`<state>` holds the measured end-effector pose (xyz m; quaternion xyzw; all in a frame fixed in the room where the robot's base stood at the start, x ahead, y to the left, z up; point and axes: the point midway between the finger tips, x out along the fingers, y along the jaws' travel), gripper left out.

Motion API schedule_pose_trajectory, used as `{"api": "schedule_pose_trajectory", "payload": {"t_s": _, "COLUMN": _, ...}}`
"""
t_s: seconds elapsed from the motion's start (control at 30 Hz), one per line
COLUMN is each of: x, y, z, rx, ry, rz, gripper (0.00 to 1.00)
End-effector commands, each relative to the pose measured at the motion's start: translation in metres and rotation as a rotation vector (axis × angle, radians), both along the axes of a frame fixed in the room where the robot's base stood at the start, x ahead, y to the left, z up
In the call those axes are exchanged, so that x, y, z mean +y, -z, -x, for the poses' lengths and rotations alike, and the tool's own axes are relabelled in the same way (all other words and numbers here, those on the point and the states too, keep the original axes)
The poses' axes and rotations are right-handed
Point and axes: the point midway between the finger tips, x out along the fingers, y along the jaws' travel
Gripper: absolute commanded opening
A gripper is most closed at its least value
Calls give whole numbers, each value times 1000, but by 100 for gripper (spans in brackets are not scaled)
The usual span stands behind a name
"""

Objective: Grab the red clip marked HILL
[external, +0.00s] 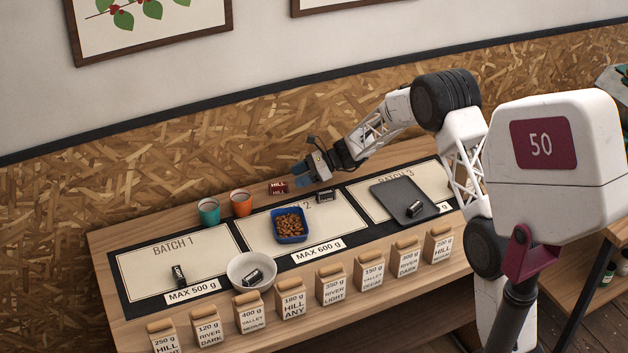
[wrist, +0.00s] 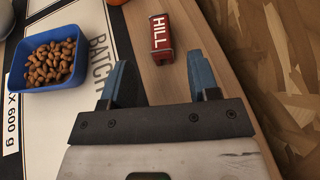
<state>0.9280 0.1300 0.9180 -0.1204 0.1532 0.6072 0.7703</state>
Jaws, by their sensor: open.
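The red clip marked HILL (external: 278,188) lies on the wooden counter behind the middle mat, near its top edge. In the wrist view the red clip (wrist: 161,38) lies ahead of my gripper, with its white HILL lettering readable. My gripper (external: 305,174) is just to the right of the clip in the external view. In the wrist view my gripper (wrist: 160,78) has its two blue fingers spread apart with nothing between them. The clip is beyond the fingertips, roughly in line with the gap.
A blue bowl of beans (external: 290,225) stands on the middle mat. A dark clip (external: 325,196) lies near my gripper. Teal (external: 209,211) and orange (external: 241,203) cups stand left of the red clip. A grey tray (external: 388,194) is right; several labelled bags line the front.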

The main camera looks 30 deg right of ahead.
Motion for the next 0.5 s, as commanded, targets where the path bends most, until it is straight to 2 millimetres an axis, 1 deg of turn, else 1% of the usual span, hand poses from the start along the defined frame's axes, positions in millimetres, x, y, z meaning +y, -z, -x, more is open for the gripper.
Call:
{"api": "schedule_pose_trajectory", "payload": {"t_s": 0.13, "x": 3, "y": 1, "z": 0, "rx": 0, "ry": -1, "rz": 0, "gripper": 55}}
{"api": "schedule_pose_trajectory", "payload": {"t_s": 0.33, "x": 17, "y": 7, "z": -4, "rx": -1, "ry": -1, "rz": 0, "gripper": 55}}
{"api": "schedule_pose_trajectory", "payload": {"t_s": 0.5, "x": 23, "y": 10, "z": -5, "rx": -1, "ry": 0, "rz": 1, "gripper": 55}}
